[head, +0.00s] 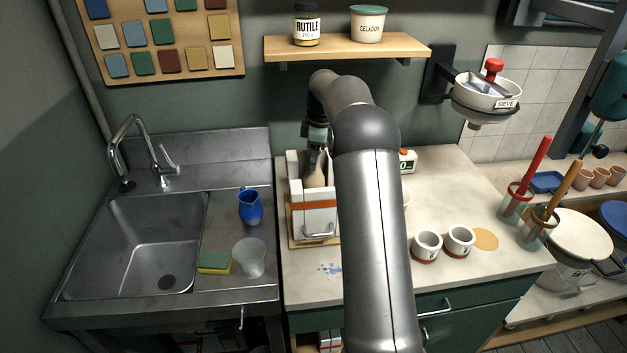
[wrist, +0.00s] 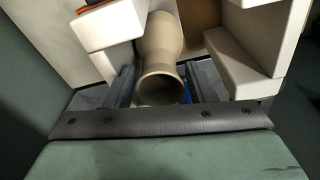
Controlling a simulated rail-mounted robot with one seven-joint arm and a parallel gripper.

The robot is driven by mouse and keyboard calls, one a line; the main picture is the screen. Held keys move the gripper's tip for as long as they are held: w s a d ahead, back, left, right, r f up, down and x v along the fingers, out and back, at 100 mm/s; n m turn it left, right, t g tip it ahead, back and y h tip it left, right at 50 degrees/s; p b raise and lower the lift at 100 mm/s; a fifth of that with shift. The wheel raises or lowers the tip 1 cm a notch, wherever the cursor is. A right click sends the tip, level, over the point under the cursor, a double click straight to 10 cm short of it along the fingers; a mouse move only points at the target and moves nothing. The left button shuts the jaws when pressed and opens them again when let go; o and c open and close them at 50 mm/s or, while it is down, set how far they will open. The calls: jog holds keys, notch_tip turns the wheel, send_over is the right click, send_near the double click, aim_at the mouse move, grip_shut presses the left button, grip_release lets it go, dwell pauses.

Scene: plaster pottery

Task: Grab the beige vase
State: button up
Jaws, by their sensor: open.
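The beige vase (head: 316,171) stands between white plaster mould pieces (head: 320,219) on the counter, in the head view. Its lower part is hidden by the front mould piece. In the wrist view the vase (wrist: 159,55) shows with its round open mouth toward the camera. My gripper (wrist: 163,84) is open, with one finger on each side of the vase's neck. I cannot tell whether either finger touches it. In the head view my gripper (head: 317,148) is at the vase's top, partly hidden by my arm.
An orange strap (head: 313,204) runs around the mould, and white mould walls stand close on both sides. A blue jug (head: 250,207) and a clear cup (head: 249,258) are by the sink at left. Two white cups (head: 427,246) stand at right. A shelf (head: 345,47) hangs above.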

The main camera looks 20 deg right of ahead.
jog(key=shift+a+f, duration=0.1)
jog(key=shift+f, duration=0.6)
jog(key=c, duration=0.7)
jog(key=shift+w, duration=0.1)
jog(key=shift+r, duration=0.15)
